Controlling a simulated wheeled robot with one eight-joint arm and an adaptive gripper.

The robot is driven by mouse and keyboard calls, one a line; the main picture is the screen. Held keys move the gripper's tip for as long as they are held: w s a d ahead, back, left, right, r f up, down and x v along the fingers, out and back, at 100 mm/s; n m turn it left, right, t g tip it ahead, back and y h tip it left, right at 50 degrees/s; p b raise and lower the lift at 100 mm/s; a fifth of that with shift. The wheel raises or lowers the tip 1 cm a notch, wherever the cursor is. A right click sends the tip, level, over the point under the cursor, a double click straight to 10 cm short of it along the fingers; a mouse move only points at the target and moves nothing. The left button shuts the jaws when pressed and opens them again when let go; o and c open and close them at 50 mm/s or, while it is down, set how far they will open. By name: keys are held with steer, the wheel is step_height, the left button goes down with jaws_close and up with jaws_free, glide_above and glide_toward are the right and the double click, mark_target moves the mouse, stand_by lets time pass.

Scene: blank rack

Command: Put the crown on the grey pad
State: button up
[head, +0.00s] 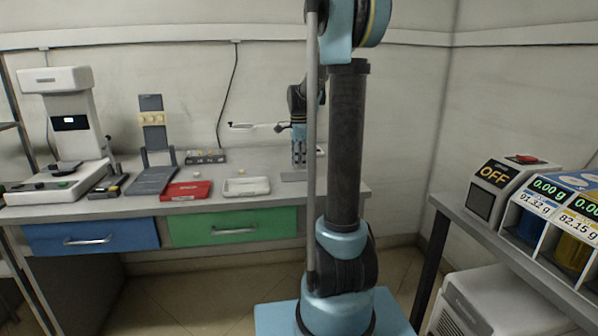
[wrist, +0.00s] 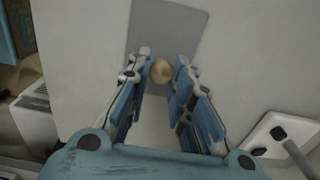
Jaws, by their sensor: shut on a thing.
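The crown (wrist: 161,71) is a small round gold-coloured piece between my fingertips in the wrist view. My gripper (wrist: 160,75) is shut on it. The grey pad (wrist: 175,22) is a flat rectangle that shows behind and beyond the crown; the height between them is hard to tell. In the head view my gripper (head: 298,163) points down at the right part of the bench, over the grey pad (head: 291,177), which is partly hidden by my arm. The crown cannot be made out in the head view.
A white tray (head: 233,193) and a red tray (head: 178,195) lie left of the pad on the bench. A grey stand (head: 150,182) and a white machine (head: 85,100) stand farther left.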

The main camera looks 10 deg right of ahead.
mark_target(299, 176)
steer(key=shift+f, duration=1.7)
steer(key=shift+f, duration=0.1)
steer(key=o, duration=0.7)
